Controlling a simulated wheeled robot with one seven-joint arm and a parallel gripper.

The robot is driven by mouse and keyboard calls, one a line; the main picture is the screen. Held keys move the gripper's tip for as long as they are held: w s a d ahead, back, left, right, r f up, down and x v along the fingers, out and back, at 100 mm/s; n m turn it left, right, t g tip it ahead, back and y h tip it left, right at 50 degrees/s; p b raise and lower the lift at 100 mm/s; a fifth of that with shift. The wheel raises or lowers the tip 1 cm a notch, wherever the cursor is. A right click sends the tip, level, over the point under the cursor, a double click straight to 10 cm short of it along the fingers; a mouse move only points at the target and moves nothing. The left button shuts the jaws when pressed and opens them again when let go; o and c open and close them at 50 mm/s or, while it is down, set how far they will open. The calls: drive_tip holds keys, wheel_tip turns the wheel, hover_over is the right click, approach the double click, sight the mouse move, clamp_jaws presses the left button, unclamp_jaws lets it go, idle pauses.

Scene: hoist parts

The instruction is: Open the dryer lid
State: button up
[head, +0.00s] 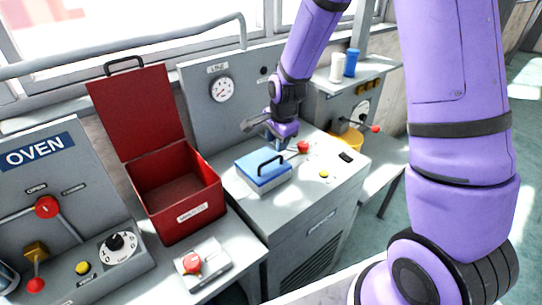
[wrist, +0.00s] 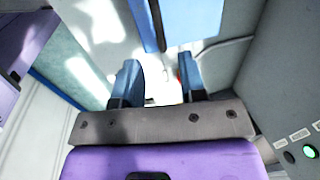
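A closed blue lid (head: 262,172) with a dark handle (head: 270,160) lies on a pale base on top of the grey middle cabinet; I take it to be the dryer lid. In the wrist view the blue lid (wrist: 195,18) shows at the top edge, with its dark handle (wrist: 158,22) beside it. My gripper (head: 281,142) is just behind and above the lid in the head view. Its two blue fingers (wrist: 158,82) are spread apart with nothing between them. The handle lies beyond the fingertips, roughly in line with the gap. I see no contact.
A red box (head: 178,208) with its lid raised stands to the left. The oven panel (head: 60,200) with levers and a dial is at far left. A red knob (head: 303,147) and yellow button (head: 323,174) sit right of the lid. White and blue cups (head: 351,62) stand behind.

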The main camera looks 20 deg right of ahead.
sight(274, 158)
drive_tip(key=f, duration=0.3)
drive_tip(key=w+f, duration=0.1)
drive_tip(key=f, duration=0.2)
drive_tip(key=shift+w+a+f, duration=0.1)
drive_tip(key=shift+f, duration=0.1)
clamp_jaws()
